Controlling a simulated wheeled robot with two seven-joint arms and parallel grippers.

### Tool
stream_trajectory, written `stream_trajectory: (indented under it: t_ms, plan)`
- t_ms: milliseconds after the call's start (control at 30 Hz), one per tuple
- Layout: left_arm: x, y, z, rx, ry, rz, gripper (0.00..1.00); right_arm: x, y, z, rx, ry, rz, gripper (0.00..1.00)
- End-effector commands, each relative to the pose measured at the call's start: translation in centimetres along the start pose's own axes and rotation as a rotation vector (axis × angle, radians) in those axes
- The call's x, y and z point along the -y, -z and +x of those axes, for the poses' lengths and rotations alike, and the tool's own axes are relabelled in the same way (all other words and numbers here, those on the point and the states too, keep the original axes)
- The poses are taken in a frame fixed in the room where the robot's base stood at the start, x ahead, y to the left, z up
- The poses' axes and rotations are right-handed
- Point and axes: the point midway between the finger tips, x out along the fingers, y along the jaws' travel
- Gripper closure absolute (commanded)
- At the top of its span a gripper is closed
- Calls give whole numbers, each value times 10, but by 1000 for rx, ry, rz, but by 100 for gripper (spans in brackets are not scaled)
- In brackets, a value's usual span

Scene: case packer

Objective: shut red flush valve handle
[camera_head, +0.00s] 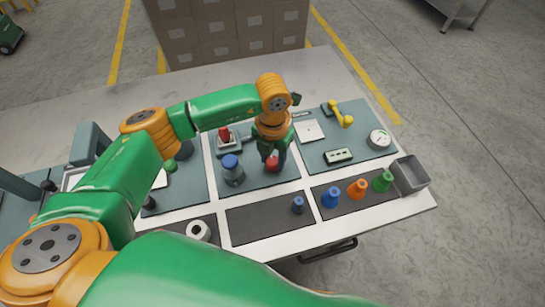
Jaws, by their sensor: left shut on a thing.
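My left gripper (271,156) points down over the middle back panel of the table. Its fingers are shut on a red rounded part, which I take to be the red flush valve handle (272,164). The fingers hide much of this part, so its turn angle cannot be told. Another red piece (224,134) stands on a grey fitting to the left of the gripper. My right gripper is not in view.
A grey cylinder with a blue top (233,170) stands close left of the gripper. Blue, orange and green cones (357,189) stand at the front right, by a grey bin (410,175). A yellow handle (341,115) and a gauge (380,138) are farther right. Boxes (225,30) stand behind.

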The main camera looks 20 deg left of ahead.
Motion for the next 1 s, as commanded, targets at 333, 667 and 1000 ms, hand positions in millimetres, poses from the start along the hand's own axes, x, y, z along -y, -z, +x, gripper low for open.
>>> stream_trajectory:
  t_ms: [333, 667, 1000]
  plan:
    - [-1, -2, -2, 8, 0, -7, 100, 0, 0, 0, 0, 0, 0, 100]
    - [0, -1, -1, 4, 0, -5, 26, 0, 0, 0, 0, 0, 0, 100]
    - [0, -2, -37, 9, -1, -4, 26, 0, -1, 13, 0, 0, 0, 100]
